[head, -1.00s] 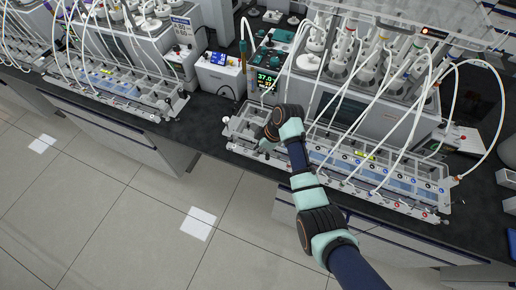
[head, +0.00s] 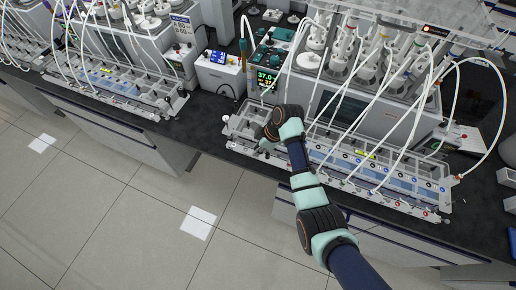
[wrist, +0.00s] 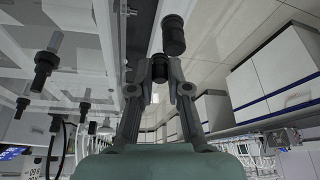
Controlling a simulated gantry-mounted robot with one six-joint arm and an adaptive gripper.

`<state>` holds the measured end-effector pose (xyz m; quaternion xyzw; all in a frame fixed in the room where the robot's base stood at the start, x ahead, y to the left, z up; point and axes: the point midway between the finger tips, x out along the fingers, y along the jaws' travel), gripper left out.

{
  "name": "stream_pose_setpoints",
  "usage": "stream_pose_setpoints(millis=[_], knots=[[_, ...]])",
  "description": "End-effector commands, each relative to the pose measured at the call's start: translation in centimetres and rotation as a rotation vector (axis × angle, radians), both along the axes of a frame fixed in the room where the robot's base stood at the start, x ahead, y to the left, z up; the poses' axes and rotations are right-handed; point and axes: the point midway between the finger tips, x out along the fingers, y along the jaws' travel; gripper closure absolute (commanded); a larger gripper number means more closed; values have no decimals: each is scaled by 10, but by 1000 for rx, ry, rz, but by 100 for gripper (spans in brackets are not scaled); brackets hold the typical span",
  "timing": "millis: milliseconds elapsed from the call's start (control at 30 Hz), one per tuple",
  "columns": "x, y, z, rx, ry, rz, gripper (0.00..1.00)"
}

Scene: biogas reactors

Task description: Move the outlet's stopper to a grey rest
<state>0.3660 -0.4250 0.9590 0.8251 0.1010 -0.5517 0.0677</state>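In the wrist view my gripper (wrist: 159,73) has its two fingers closed in on a small black ribbed stopper (wrist: 160,71), which sits between the fingertips. A larger dark cylinder (wrist: 174,36) shows just beyond the fingertips; I cannot tell whether it touches the stopper. In the head view my gripper (head: 264,139) is at the left end of the clear rack (head: 240,124) in front of the right reactor unit. The wrist and arm largely cover it there, and the stopper cannot be made out. I cannot single out a grey rest with certainty.
Several black fittings, one of them large (wrist: 46,66), hang along the left of the wrist view. White tubes (head: 411,115) loop over the right part of the rack. A display box (head: 268,77) stands behind my gripper. The floor (head: 110,220) before the bench is clear.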

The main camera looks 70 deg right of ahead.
Motion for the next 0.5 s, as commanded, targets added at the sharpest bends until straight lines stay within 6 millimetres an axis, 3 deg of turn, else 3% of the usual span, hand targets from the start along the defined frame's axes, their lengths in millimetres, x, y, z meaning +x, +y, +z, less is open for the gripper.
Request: stream_pose_setpoints(millis=[33, 167, 500], knots=[[0, 0, 0, 0, 0, 0, 74], [0, 0, 0, 0, 0, 0, 55], [0, -1, 0, -2, 0, -1, 55]])
